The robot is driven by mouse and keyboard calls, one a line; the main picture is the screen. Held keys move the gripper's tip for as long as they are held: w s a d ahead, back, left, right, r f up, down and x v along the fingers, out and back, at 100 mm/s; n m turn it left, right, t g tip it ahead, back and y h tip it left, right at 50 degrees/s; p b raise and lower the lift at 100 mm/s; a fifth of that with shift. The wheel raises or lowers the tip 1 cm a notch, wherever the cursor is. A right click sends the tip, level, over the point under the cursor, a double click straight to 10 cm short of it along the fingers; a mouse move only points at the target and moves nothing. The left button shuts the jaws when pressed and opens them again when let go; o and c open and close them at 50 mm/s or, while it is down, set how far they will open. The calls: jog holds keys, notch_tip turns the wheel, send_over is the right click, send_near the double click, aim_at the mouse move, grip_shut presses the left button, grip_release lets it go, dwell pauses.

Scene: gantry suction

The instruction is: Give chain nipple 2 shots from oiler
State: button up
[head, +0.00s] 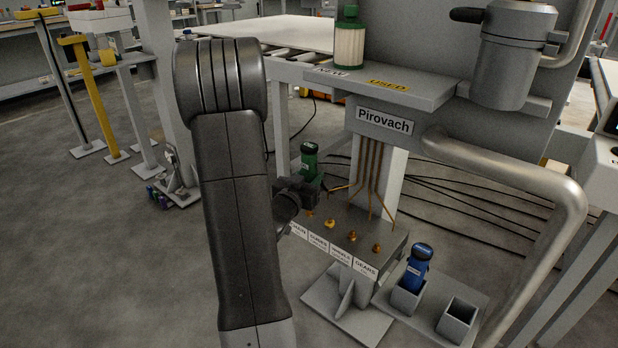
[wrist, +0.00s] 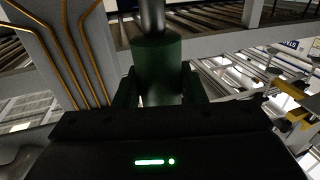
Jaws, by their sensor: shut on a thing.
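My gripper (head: 303,186) is shut on the green oiler (head: 309,160), which stands roughly upright. In the wrist view, the green oiler (wrist: 157,62) sits between the two dark fingers of my gripper (wrist: 158,90). A row of brass nipples is on the grey block (head: 385,240), with white labels on its front. The leftmost nipple (head: 309,213), above the partly hidden label ending in "AIN", is just below my gripper. I cannot tell whether the oiler touches it; the oiler's lower end is hidden. The blue oiler (head: 418,262) stands in a grey holder.
An empty square holder (head: 458,320) is right of the blue oiler. Brass pipes (head: 372,180) rise behind the nipples. A shelf (head: 425,90) marked NEW and USED, carrying a green-capped filter (head: 349,42), overhangs. A thick pipe (head: 560,250) bounds the right side.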

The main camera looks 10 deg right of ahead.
aim_at(306, 164)
jog(key=shift+f+b, duration=0.6)
jog(key=shift+r, duration=0.2)
jog(key=shift+r+p, duration=0.4)
jog(key=shift+r, duration=0.05)
dwell(0.6)
jog(key=shift+r+p, duration=1.9)
jog(key=shift+r, duration=0.65)
jog(key=shift+f, duration=0.15)
